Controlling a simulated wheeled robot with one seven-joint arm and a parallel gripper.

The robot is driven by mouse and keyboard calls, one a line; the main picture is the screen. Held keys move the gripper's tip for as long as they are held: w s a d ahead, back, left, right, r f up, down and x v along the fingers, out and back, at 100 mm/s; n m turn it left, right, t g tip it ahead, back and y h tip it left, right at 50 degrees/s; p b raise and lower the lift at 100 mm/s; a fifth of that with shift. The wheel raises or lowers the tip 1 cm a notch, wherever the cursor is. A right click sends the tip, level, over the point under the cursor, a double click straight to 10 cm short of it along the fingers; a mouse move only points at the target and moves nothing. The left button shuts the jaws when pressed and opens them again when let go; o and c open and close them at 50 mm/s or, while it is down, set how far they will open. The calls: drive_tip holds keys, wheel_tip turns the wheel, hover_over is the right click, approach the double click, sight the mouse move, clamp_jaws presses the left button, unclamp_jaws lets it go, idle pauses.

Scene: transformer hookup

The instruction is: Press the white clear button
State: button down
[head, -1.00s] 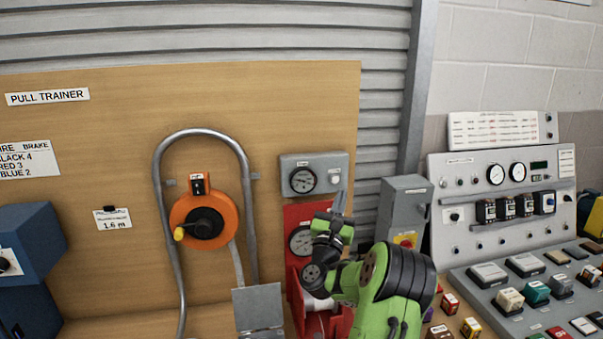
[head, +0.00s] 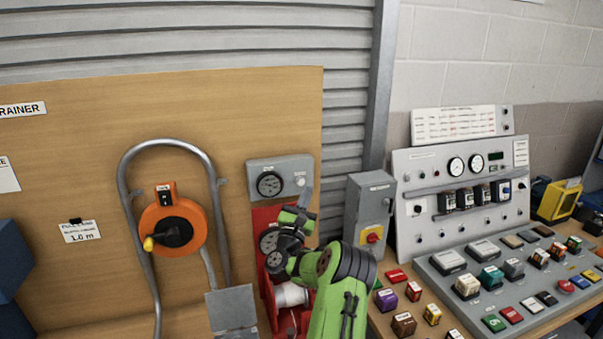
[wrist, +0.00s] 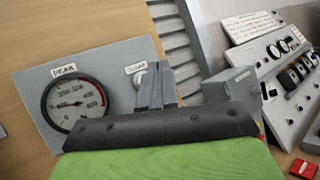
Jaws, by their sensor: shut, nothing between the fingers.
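The white clear button (head: 300,182) is on the right part of a grey gauge box (head: 262,165) on the wooden board. In the wrist view, part of the white button (wrist: 138,79) shows under a CLEAR label, left of my fingers, which partly hide it. My gripper (head: 306,193) is shut and empty, its fingers pointing up at the box's lower right, close to the button. In the wrist view, my gripper's fingertips (wrist: 156,70) overlap the box's right edge. I cannot tell whether they touch the button.
A PEAK dial (wrist: 75,103) is left of the button. A red unit with another gauge (head: 262,217) sits below the box. A grey switch box (head: 368,205) and a control console (head: 455,195) stand to the right. An orange reel (head: 172,225) is left.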

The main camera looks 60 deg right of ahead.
sight(301, 182)
drive_tip(key=shift+w+d+p, duration=0.5)
drive_tip(key=shift+w+d, duration=0.35)
drive_tip(key=shift+w+d, duration=0.1)
idle(1.4)
drive_tip(key=shift+w+d, duration=0.2)
drive_tip(key=shift+d, duration=0.05)
drive_tip(key=shift+w+d+r, duration=0.1)
drive_tip(key=shift+w+d, duration=0.15)
drive_tip(key=shift+w, duration=0.05)
idle(0.6)
drive_tip(key=shift+s+a+b, duration=0.6)
drive_tip(key=shift+s+b, duration=0.05)
drive_tip(key=shift+b, duration=0.15)
